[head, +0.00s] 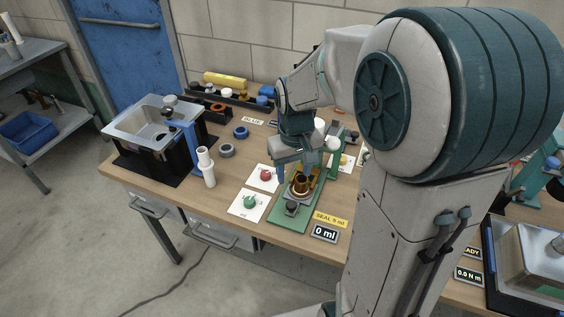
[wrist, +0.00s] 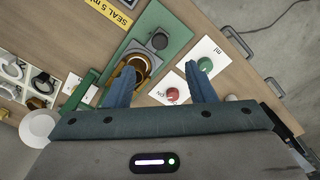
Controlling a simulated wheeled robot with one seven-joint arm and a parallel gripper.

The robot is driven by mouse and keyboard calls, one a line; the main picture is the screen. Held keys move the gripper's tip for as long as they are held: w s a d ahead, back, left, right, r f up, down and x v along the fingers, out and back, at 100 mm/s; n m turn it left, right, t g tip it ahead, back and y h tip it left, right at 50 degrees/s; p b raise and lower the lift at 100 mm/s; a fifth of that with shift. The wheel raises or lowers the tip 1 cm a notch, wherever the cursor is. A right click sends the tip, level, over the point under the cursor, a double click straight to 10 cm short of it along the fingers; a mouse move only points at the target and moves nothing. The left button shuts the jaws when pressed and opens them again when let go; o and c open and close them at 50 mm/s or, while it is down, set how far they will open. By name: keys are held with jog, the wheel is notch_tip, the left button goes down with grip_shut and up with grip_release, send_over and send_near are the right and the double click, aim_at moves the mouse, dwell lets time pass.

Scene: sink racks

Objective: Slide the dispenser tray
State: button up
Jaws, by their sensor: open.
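The dispenser stands on a green base plate (head: 281,222), also in the wrist view (wrist: 176,28). On it are a gold-brown cup or ring (head: 301,186) and, towards the front, a small dark grey block with a round knob (head: 291,208); the knob also shows in the wrist view (wrist: 159,41). Which part is the sliding tray, I cannot tell for certain. My gripper (wrist: 160,88) is open, with nothing between its blue fingers. In the wrist view, one finger overlaps the cup's edge and the other is beside the green button; contact cannot be told.
A red button (head: 265,174) and a green button (head: 249,202) sit on white cards left of the base. A "0 ml" display (head: 325,233) and yellow "SEAL 5 ml" label (head: 330,219) are at the front. White cylinders (head: 206,167) and a sink (head: 150,122) are left.

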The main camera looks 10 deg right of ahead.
aim_at(291, 203)
jog(key=f, duration=0.4)
jog(key=w+f+p, duration=0.1)
jog(key=f, duration=0.8)
jog(key=shift+w+f, duration=0.2)
jog(key=shift+w, duration=0.15)
